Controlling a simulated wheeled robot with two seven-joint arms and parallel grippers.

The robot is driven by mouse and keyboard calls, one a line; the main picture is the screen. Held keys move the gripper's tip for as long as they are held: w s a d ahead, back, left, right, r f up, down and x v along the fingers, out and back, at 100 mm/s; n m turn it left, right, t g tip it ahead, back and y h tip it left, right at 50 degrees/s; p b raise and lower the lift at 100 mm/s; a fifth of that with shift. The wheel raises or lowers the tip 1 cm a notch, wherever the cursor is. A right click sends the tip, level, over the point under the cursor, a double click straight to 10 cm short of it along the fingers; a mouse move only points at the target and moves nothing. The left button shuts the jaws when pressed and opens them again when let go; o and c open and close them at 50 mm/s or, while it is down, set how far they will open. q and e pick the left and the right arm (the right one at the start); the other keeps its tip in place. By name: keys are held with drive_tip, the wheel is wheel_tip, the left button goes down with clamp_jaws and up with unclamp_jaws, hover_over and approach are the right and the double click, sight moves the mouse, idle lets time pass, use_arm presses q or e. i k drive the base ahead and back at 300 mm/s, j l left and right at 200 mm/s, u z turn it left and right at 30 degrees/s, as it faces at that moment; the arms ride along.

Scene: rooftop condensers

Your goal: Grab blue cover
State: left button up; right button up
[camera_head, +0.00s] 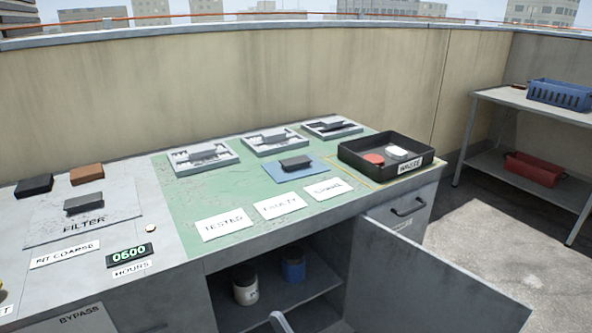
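A flat blue plate with a dark grey block on top, which looks like the blue cover (283,175), lies on the green mat (185,208). It sits in front of the grey frames and left of the black tray. Neither of my grippers can be made out in the head view. A light grey curved piece shows at the bottom edge; I cannot tell what it is.
Three grey frames (203,158) with blocks stand behind the cover. White labels (280,205) lie in front. The black tray (411,171) holds a red and a white item. Below, an open cabinet door (425,285) juts forward; jars (245,290) stand inside.

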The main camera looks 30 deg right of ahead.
sight(290, 169)
drive_tip(key=z, duration=1.6)
drive_tip(key=i+l, duration=0.1)
drive_tip(key=l, duration=0.9)
drive_tip(key=i, duration=0.05)
